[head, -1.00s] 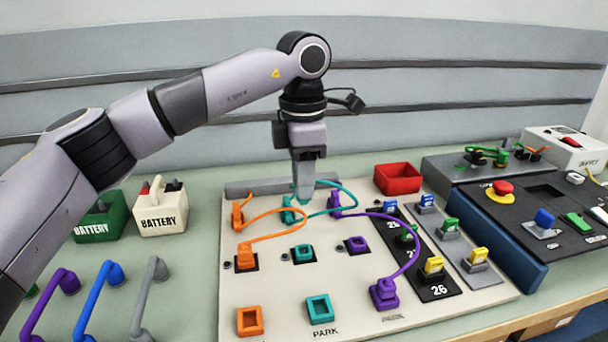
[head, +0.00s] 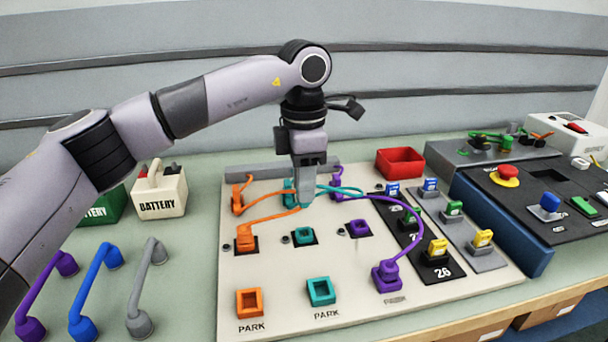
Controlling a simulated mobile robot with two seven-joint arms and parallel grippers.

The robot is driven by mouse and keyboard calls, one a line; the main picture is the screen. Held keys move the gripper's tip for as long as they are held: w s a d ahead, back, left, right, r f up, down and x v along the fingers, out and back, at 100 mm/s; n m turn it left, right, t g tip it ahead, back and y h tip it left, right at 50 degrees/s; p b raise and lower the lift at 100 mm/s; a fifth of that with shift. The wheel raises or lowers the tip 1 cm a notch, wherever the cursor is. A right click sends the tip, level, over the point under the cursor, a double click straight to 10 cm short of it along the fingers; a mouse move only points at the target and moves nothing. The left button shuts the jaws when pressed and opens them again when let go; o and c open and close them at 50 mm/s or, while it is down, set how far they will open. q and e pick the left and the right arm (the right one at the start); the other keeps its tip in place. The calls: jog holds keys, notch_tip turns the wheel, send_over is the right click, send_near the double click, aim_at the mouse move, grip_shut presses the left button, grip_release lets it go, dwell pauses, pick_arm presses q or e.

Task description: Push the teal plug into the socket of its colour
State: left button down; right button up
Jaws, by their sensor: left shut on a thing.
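My left gripper (head: 305,197) points down over the panel, shut on the teal plug, which is mostly hidden between its fingers. A teal cable (head: 345,190) loops from the gripper toward the right and back. The teal socket (head: 304,236) in the middle row is empty and lies just in front of and below the fingertips, with a visible gap. The teal park holder (head: 320,291) in the front row is empty. My right gripper is out of view.
An orange plug (head: 246,240) sits in the middle row at left. A purple socket (head: 358,228) is empty; a purple plug (head: 387,276) stands in the front row, its cable arching back. A red bin (head: 399,163) is behind. Orange and purple cables run close to the gripper.

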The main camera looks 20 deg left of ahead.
aim_at(304, 206)
pick_arm(q)
jog(key=shift+f+b, duration=1.25)
jog(key=shift+f, duration=1.45)
jog(key=shift+p, duration=0.3)
jog(key=shift+f, duration=0.15)
jog(key=shift+f+b, duration=0.7)
jog(key=shift+f, duration=0.2)
jog(key=shift+c, duration=1.8)
grip_release()
jog(key=shift+r, duration=0.1)
